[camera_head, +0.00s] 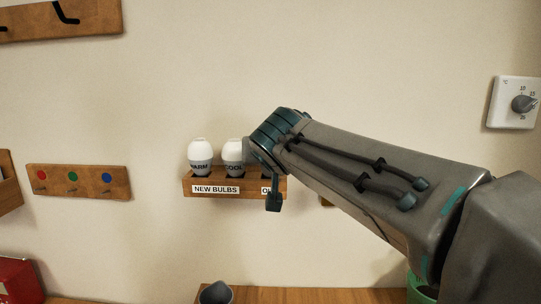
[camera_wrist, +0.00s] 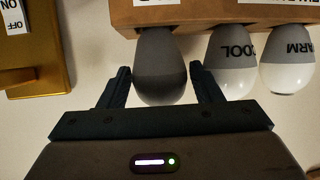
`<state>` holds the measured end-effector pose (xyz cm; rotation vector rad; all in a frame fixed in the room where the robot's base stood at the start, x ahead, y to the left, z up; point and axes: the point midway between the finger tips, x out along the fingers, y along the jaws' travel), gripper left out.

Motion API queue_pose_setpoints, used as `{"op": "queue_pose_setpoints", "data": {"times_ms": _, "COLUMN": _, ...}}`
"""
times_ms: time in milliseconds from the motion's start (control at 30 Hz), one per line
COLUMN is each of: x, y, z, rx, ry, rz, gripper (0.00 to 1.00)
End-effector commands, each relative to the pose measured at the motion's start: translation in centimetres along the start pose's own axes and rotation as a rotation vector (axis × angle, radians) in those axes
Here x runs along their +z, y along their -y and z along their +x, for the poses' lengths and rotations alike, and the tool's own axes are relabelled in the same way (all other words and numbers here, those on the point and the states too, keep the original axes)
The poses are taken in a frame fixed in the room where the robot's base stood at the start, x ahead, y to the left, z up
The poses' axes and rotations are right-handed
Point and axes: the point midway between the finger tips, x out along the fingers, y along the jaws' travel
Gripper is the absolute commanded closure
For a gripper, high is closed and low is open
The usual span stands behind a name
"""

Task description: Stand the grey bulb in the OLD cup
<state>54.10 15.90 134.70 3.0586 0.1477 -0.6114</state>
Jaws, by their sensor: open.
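The grey bulb (camera_wrist: 160,68) stands at the OLD place of the wooden bulb rack (camera_wrist: 190,14), which looks upside down in the wrist view. Its lower end meets the rack, and it looks upright like the bulbs beside it. My gripper (camera_wrist: 160,73) is open, with one finger on each side of the grey bulb; gaps show beside it. In the head view the rack (camera_head: 237,178) is on the wall, and my arm hides the grey bulb and part of the OLD label (camera_head: 267,190).
The white COOL bulb (camera_wrist: 231,62) is close beside my finger, with the WARM bulb (camera_wrist: 285,62) beyond it. A brass switch plate (camera_wrist: 45,50) is on the other side. A small grey cup-like object (camera_head: 216,292) sits on the wooden surface below.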

Motion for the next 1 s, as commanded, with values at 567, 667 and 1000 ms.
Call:
{"op": "queue_pose_setpoints", "data": {"times_ms": 567, "x": 0.1, "y": 0.0, "z": -10.6, "rx": -0.001, "ry": -0.003, "rz": 0.001, "gripper": 0.41}}
{"op": "queue_pose_setpoints", "data": {"times_ms": 667, "x": 0.1, "y": 0.0, "z": -11.1, "rx": -0.001, "ry": -0.001, "rz": 0.001, "gripper": 0.41}}
{"op": "queue_pose_setpoints", "data": {"times_ms": 1000, "x": 11.0, "y": -5.7, "z": -7.8, "rx": 0.094, "ry": 0.27, "rz": -0.034, "gripper": 0.41}}
